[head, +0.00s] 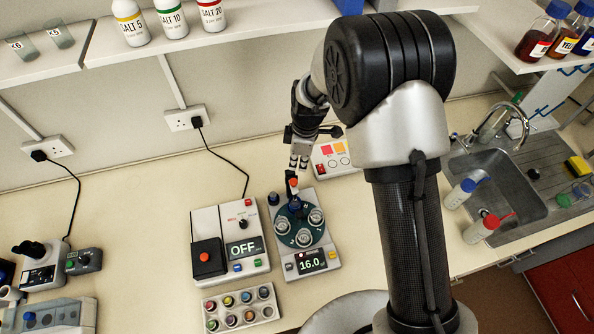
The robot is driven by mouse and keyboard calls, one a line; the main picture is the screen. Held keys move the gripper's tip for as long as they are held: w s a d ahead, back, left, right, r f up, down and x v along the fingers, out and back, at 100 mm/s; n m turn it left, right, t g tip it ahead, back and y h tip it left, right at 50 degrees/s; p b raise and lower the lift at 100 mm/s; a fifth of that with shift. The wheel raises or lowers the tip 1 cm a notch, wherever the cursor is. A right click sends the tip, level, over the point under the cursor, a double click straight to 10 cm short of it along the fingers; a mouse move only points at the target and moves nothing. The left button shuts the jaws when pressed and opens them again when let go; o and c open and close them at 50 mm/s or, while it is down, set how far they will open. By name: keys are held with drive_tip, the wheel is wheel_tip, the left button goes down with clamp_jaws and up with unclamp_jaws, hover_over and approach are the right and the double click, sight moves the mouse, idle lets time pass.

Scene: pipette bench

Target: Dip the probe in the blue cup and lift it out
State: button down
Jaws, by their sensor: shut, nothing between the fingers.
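My gripper (299,161) points down above the back of a grey device with a round dark turntable (307,235). Its fingers are shut and hold nothing. Just below the fingertips stands a slim dark piece with an orange-red top (293,187), which looks like the probe. It rises at the turntable's back left, by a dark blue part (295,203); whether that part is the blue cup is hard to tell. Several clear cups (315,216) sit on the turntable. The device display (312,263) reads 16.0.
A box reading OFF (243,247) stands left of the device. A rack of small coloured pots (241,317) is in front. A panel with coloured squares (335,159) lies behind. The sink (497,180) is at right. Bench at left of the OFF box is mostly clear.

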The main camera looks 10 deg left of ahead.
drive_tip(key=shift+f, duration=0.25)
drive_tip(key=b, duration=0.3)
hover_over(296, 186)
drive_tip(key=shift+f, duration=3.35)
wheel_tip(296, 186, down, 6)
drive_tip(key=b, duration=0.5)
drive_tip(key=shift+r, duration=0.15)
drive_tip(key=shift+w+r, duration=0.1)
drive_tip(key=shift+r, duration=0.3)
drive_tip(key=d, duration=0.1)
drive_tip(key=d+r, duration=0.1)
drive_tip(key=d, duration=0.1)
drive_tip(key=shift+a, duration=0.1)
